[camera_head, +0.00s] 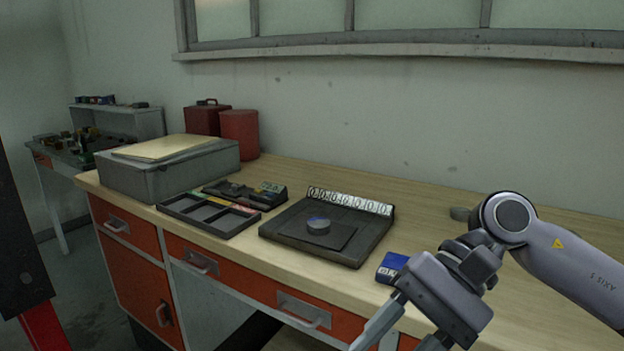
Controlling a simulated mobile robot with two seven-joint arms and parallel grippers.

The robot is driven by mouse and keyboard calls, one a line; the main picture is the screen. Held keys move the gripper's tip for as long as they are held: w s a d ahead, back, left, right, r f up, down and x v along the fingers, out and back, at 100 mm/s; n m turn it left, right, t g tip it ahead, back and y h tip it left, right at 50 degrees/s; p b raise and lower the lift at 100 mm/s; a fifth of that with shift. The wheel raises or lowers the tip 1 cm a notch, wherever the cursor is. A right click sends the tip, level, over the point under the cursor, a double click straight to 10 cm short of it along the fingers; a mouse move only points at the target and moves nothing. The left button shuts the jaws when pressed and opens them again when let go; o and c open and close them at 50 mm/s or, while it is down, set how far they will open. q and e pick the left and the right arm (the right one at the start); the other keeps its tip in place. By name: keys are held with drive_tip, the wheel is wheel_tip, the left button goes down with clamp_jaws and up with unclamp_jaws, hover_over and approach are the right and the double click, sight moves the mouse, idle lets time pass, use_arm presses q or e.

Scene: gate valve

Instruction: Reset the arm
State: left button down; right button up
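My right arm (575,265) comes in from the right, grey, with its elbow-like joint raised over the workbench. My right gripper (402,338) points down at the bottom of the view, in front of the bench's front edge. Its two fingers are spread apart and I see nothing between them; the fingertips are partly cut off by the frame. My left gripper is not in view.
A blue box (391,267) lies close behind the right gripper on the wooden bench (440,215). A dark board (350,243) with a small round piece (318,225), a black divided tray (203,216) and a grey case (165,175) stand further left. A wall is behind.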

drive_tip(key=a+r+m+t+y, duration=0.25)
drive_tip(key=a+m+y, duration=0.45)
drive_tip(key=m+y, duration=0.75)
drive_tip(key=w+d+f+m+t+h+p, duration=0.1)
drive_tip(key=w+d+f+m+t+h, duration=0.25)
drive_tip(key=m+t, duration=0.8)
drive_tip(key=w+d+f+m+t+h+p, duration=0.1)
drive_tip(key=w+d+f+m+t+h, duration=0.45)
drive_tip(key=m, duration=1.15)
drive_tip(key=s+d+f+m+t+h, duration=0.1)
drive_tip(key=s+d+f+m+h, duration=0.1)
drive_tip(key=f+m+h, duration=0.3)
drive_tip(key=s+d+f+m+t+h, duration=0.1)
drive_tip(key=s+d+f+m+h, duration=0.1)
drive_tip(key=f+m, duration=0.5)
drive_tip(key=s+d+f+m+g+h, duration=0.2)
drive_tip(key=s+d+f+m+g, duration=0.1)
drive_tip(key=s+f+m, duration=0.2)
drive_tip(key=s+d+f+m+g+h, duration=0.3)
drive_tip(key=s+f+m, duration=0.2)
drive_tip(key=f, duration=0.5)
drive_tip(key=s, duration=0.2)
drive_tip(key=shift+s+f+m, duration=0.15)
drive_tip(key=shift+s+m, duration=0.15)
drive_tip(key=shift+g, duration=0.25)
